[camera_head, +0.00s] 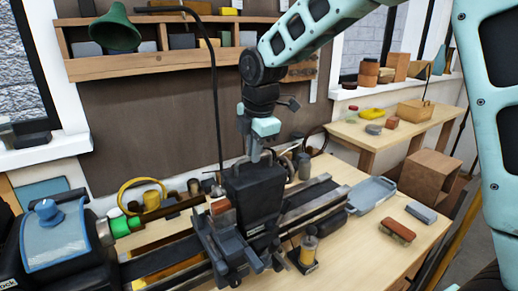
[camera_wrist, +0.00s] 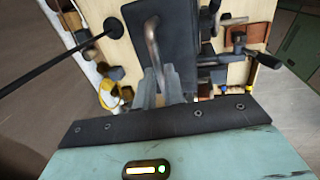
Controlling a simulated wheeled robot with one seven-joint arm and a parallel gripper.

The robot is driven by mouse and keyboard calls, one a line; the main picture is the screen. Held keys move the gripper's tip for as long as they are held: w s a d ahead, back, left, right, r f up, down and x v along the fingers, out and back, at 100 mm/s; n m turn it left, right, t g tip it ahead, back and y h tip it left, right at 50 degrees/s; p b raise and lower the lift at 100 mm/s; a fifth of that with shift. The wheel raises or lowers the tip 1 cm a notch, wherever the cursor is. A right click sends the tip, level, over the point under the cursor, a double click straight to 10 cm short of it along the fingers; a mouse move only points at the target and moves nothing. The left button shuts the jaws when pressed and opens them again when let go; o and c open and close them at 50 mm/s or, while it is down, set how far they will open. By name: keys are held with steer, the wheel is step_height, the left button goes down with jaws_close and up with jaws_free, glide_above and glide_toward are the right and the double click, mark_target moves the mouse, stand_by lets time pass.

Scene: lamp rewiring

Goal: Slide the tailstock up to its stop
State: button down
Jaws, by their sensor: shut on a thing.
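The tailstock (camera_head: 257,195) is a dark block on the lathe bed, just behind and right of the carriage (camera_head: 222,243). From above it is a dark plate in the wrist view (camera_wrist: 143,17). A bent metal handle (camera_wrist: 152,42) rises from its top. My gripper (camera_head: 256,158) is over the tailstock, pointing down, with its fingers shut on this handle. The fingers also show in the wrist view (camera_wrist: 163,82). The bed rails (camera_head: 318,197) run out to the right of the tailstock. I cannot make out the stop.
The headstock (camera_head: 62,240) with a blue-grey cover stands at the left. A small oiler (camera_head: 308,248) stands in front of the bed. A grey tray (camera_head: 371,195) and a red-brown brush (camera_head: 397,231) lie on the right of the bench. A thin black lamp arm (camera_head: 214,95) rises behind.

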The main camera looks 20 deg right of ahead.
steer(key=shift+s+a, duration=0.1)
steer(key=shift+a, duration=0.15)
steer(key=c, duration=1.5)
jaws_free()
steer(key=shift+a, duration=0.1)
steer(key=shift+r, duration=0.1)
steer(key=shift+r, duration=0.25)
steer(key=s+r+b, duration=0.1)
steer(key=r, duration=0.4)
steer(key=s+r+b, duration=0.1)
steer(key=r, duration=0.5)
steer(key=s+d+r+b, duration=0.1)
steer(key=r, duration=0.4)
steer(key=shift+s+r, duration=0.15)
steer(key=shift+r, duration=0.05)
